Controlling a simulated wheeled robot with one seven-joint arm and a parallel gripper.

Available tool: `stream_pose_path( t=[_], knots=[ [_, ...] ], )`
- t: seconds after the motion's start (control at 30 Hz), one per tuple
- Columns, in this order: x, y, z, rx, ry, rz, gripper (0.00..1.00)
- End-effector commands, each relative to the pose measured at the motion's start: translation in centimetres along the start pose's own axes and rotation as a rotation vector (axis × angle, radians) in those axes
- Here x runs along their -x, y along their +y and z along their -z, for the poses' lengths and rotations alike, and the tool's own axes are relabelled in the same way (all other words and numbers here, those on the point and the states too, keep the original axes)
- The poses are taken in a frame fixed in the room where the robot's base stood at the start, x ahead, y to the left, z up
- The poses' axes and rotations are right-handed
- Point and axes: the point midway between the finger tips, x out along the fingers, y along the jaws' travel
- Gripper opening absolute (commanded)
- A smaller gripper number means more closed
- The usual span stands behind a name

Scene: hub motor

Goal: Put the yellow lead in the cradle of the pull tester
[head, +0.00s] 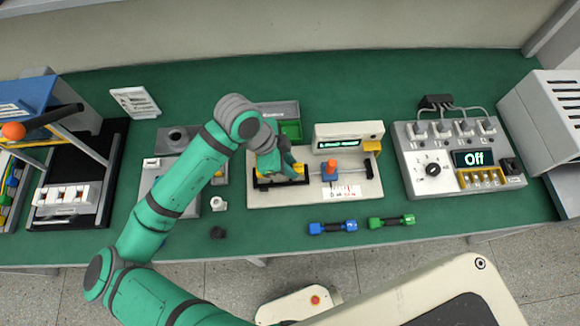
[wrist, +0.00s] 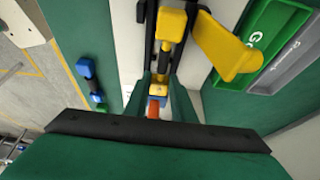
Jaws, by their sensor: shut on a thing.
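The yellow lead (wrist: 172,25) has yellow ends and a dark middle. In the wrist view it lies lengthwise between the black rails of the cradle (wrist: 149,40). My gripper (wrist: 167,98) is shut on the lead near its lower end in that view. In the head view my gripper (head: 278,172) is down over the black cradle (head: 257,184) at the left of the pale pull tester (head: 350,190). A yellow end (head: 299,170) shows right of the fingers. Whether the lead touches the cradle floor or hangs just above it, I cannot tell.
The tester has an orange knob (head: 329,166) and a lit display (head: 338,144). A yellow flap (wrist: 225,45) stands beside the cradle. A blue lead (head: 332,227) and a green lead (head: 391,221) lie in front. Sorting trays (head: 278,108) stand behind the tester.

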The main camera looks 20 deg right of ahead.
Motion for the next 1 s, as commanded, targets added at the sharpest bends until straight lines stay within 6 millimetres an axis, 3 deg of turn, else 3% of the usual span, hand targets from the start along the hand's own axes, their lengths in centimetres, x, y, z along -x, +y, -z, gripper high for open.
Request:
stream_pose_path(
  t=[0.17, 0.97, 1.0],
  knots=[
    [-1.9, 0.1, -0.7, -0.001, 0.001, -0.001, 0.0],
    [-3.4, 0.1, -1.3, 0.002, -0.003, -0.004, 0.0],
    [-3.4, 0.0, -1.3, 0.002, -0.004, -0.004, 0.3]
  ],
)
